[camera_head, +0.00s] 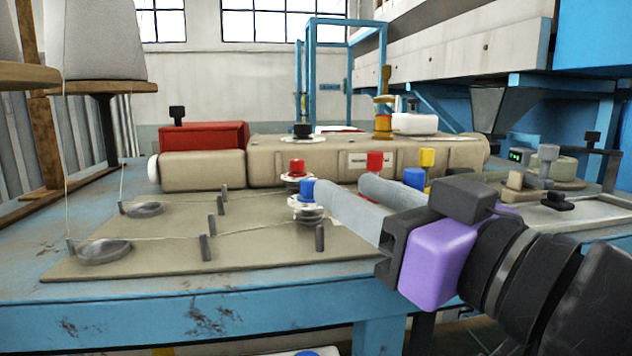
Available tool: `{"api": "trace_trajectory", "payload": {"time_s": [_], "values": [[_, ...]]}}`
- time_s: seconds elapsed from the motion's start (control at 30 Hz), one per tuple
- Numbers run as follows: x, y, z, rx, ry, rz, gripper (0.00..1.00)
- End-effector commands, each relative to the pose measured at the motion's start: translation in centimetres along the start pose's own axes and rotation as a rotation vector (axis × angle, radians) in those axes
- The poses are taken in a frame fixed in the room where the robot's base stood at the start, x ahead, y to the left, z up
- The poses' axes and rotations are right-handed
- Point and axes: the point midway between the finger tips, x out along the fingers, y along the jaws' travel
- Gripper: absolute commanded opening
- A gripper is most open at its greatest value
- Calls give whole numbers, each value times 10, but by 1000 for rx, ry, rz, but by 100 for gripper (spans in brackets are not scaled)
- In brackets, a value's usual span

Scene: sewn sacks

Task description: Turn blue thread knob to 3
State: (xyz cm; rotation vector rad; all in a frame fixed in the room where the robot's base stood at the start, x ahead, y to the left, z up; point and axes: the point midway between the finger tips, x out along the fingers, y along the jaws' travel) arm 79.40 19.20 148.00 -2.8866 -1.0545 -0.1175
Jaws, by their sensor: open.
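A blue knob (307,190) stands on a round white dial (297,203) at the front of the sewing machine's plate. The dial's numbers and the knob's setting are too small to read. My gripper (344,190) comes in from the right with two pale grey fingers spread apart. The tip of the nearer finger is just right of the blue knob and overlaps the dial's edge in the picture. I cannot tell whether it touches. Nothing shows between the fingers. A second blue knob (414,177) shows behind the fingers, its base hidden.
A red knob (297,166) on a white dial stands just behind. Another red knob (375,160) and a yellow one (427,157) stand behind my gripper. Dark thread posts (205,247) rise on the beige plate (160,262), left. The beige machine body (205,171) lies behind.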

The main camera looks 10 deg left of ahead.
Motion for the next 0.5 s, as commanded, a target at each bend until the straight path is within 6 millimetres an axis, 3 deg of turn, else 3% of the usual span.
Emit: {"api": "trace_trajectory", "payload": {"time_s": [0.27,0.5], "values": [[7,2,11,-37,-97,28,44],[40,2,13,-36,-98,28,44]]}}
